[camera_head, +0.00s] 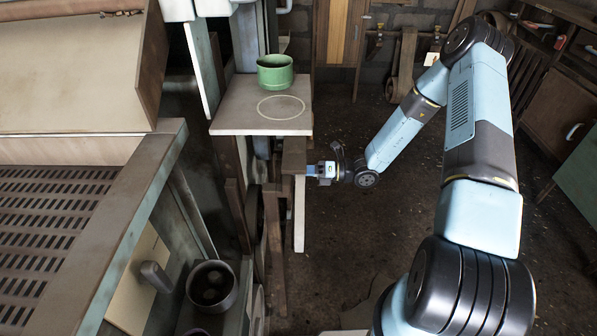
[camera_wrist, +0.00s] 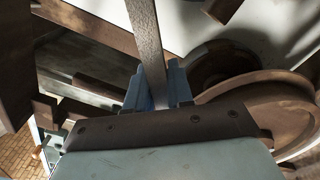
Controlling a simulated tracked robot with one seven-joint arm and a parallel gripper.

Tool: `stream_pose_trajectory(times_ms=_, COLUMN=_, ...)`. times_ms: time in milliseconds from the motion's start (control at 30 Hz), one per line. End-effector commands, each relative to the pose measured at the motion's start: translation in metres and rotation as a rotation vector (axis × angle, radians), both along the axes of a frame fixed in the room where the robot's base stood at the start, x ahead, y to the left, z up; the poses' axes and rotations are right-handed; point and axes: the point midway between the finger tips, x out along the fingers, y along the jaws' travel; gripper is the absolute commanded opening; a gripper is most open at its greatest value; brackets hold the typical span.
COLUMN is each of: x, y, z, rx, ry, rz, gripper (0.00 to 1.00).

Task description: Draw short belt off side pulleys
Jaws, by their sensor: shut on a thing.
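In the wrist view, a grey, textured flat belt (camera_wrist: 146,35) runs down from the top edge between the two blue fingers of my gripper (camera_wrist: 157,82). The fingers are shut on it. A large brown pulley (camera_wrist: 262,100) with a broad rim is right of the fingers, and a darker round pulley (camera_wrist: 212,62) sits behind it. I cannot tell whether the belt touches either pulley. In the head view, my gripper (camera_head: 311,171) reaches left to the machine's side, below the shelf's right edge. The belt and pulleys are mostly hidden there.
A green pot (camera_head: 275,73) stands on a pale shelf (camera_head: 235,117) marked with a ring, just above my gripper. A dark pot (camera_head: 212,286) is lower left. A slotted bench (camera_head: 160,165) fills the left. Open floor (camera_head: 340,235) lies below the forearm.

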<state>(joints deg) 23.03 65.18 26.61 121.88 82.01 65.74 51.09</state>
Motion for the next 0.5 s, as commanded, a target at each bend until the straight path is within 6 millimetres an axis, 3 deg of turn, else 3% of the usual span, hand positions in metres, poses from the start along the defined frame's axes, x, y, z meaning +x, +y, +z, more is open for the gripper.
stream_pose_trajectory(times_ms=500, x=-0.001, y=-0.026, z=0.0, rx=-0.001, ry=-0.002, rz=0.0, gripper=0.0)
